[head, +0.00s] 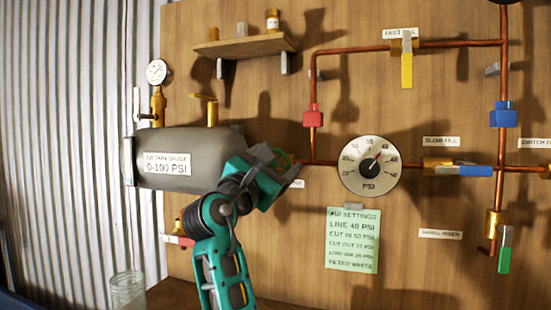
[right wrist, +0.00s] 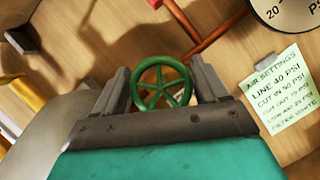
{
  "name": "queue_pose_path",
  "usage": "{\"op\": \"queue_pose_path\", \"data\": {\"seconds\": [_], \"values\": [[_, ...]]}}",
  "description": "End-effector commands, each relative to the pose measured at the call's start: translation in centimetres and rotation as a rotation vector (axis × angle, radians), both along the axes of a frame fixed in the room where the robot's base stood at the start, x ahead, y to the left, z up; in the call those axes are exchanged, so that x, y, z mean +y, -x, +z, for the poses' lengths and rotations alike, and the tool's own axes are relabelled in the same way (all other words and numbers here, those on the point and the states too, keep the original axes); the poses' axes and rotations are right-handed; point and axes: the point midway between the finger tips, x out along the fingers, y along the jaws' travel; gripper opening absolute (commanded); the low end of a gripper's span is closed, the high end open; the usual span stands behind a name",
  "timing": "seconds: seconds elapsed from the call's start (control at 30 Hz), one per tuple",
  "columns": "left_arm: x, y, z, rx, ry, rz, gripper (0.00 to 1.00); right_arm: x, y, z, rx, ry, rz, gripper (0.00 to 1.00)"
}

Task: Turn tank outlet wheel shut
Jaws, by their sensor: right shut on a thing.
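The tank outlet wheel is a green spoked handwheel (right wrist: 160,84) in the right wrist view, between the two fingers of my right gripper (right wrist: 163,88). The fingers are closed on its rim from both sides. In the head view my right gripper (head: 278,163) is at the right end of the grey tank (head: 182,146), and only a bit of the green wheel (head: 283,158) shows past it. The outlet label beside it is mostly covered. My left gripper is not in either view.
A large PSI dial (head: 370,168) is right of the wheel, with a settings note (head: 352,238) below it. Copper pipe (head: 325,162) runs right to valves with blue, yellow, red and green handles. A glass jar (head: 128,291) stands low at left. A shelf (head: 245,46) is above.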

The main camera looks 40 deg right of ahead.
Motion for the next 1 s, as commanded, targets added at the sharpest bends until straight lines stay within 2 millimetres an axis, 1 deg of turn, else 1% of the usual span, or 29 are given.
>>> {"op": "queue_pose_path", "data": {"seconds": [0.03, 0.27, 0.5, 0.73, 1.0], "values": [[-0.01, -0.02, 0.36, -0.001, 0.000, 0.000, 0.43, 0.02, -0.03, 0.11, -0.031, -0.020, 0.000, 0.43], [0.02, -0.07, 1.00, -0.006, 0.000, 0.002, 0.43, -0.02, 0.05, 0.01, -0.171, -0.093, -0.001, 0.43], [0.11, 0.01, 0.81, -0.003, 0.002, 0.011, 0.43, -0.07, 0.09, -0.13, -0.266, -0.141, -0.001, 0.43], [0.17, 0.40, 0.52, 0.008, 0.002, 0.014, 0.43, -0.07, 0.12, -0.18, -0.303, -0.159, -0.001, 0.43], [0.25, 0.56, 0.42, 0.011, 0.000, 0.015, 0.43, -0.06, 0.12, -0.21, -0.305, -0.161, -0.001, 0.43]]}}
